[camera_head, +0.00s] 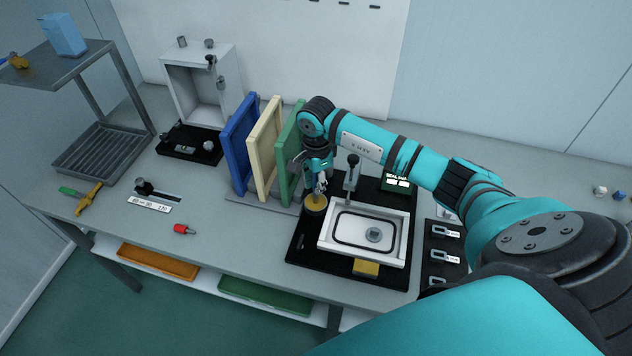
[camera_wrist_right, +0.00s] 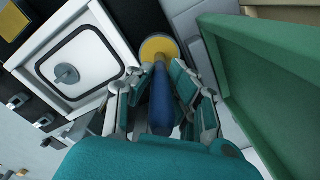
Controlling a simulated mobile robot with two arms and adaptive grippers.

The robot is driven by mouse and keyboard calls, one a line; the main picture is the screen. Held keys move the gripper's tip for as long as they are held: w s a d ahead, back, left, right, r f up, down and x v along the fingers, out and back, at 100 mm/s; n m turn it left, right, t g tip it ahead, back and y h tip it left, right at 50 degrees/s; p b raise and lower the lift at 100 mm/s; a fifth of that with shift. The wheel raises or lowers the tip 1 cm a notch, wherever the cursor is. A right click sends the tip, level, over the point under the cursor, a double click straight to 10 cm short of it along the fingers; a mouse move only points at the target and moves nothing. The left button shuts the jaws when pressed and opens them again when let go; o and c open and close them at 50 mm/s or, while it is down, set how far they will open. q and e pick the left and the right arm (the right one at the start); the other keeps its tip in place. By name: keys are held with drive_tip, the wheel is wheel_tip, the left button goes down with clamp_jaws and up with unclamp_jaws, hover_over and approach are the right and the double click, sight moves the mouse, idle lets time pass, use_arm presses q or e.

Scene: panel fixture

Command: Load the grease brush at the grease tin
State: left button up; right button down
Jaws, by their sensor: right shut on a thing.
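My right gripper (camera_head: 319,183) points down over the grease tin (camera_head: 314,204), a dark round tin with yellow grease in its top. In the right wrist view my gripper (camera_wrist_right: 158,88) is shut on the grease brush (camera_wrist_right: 161,105), whose blue handle runs between the fingers toward the yellow grease (camera_wrist_right: 159,48). The brush tip is at or just over the grease; I cannot tell whether it touches. The bristles are hidden. My left gripper is not in view.
A white framed panel with a black seal (camera_head: 344,252) lies right of the tin on a black base. A green upright board (camera_head: 289,150) stands close left of my gripper, beside cream and blue ones. A red-capped item (camera_head: 183,229) lies on the open bench left.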

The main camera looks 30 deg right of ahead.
idle(0.3)
drive_tip(key=shift+r+p, duration=0.65)
drive_tip(key=shift+r, duration=0.3)
drive_tip(key=shift+r+p, duration=1.2)
drive_tip(key=shift+r, duration=1.3)
